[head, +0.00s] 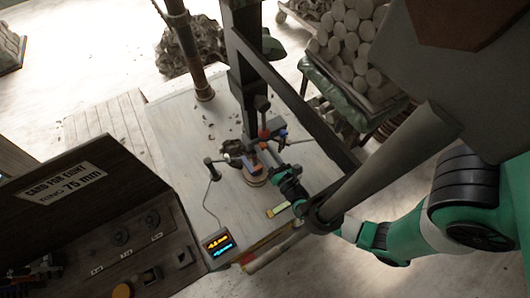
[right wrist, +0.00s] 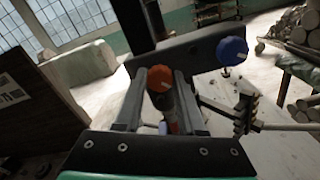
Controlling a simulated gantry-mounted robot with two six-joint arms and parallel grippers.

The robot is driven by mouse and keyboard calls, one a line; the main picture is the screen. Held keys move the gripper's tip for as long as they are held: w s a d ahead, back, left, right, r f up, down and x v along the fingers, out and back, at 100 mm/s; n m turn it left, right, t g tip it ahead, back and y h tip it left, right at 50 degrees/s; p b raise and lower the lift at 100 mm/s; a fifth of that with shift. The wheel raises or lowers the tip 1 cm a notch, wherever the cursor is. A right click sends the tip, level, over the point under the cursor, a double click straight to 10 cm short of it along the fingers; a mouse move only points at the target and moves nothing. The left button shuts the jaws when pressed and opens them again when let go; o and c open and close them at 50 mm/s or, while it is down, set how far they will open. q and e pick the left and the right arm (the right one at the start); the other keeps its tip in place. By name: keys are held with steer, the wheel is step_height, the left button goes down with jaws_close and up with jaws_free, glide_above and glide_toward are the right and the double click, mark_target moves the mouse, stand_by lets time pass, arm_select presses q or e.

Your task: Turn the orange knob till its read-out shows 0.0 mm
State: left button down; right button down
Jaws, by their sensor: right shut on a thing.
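The orange knob (right wrist: 160,79) sits between the fingertips of my right gripper (right wrist: 162,84) in the right wrist view, and the fingers close on its sides. In the head view my right gripper (head: 268,158) reaches in from the right to the knob mechanism on the bench; the orange knob (head: 263,132) shows small there. A blue knob (right wrist: 232,51) is to the right, apart from my fingers. The read-out (head: 218,243) is a small dark box with an orange line above a cyan line; the orange line seems to carry a minus sign, but its digits are too small to read surely. My left gripper is not in view.
A dark post (head: 240,75) rises behind the mechanism. A wooden panel (head: 90,215) with a card and several controls stands at front left. A rack of pale clay rolls (head: 350,40) is at back right. The pale bench top (head: 185,130) is mostly clear, with scattered crumbs.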

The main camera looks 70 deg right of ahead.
steer(key=m+b, duration=0.5)
steer(key=m, duration=0.1)
steer(key=shift+f, duration=0.2)
steer(key=shift+r+m+b, duration=0.1)
steer(key=shift+m+b, duration=1.45)
steer(key=shift+m, duration=0.95)
steer(key=c, duration=0.5)
jaws_free()
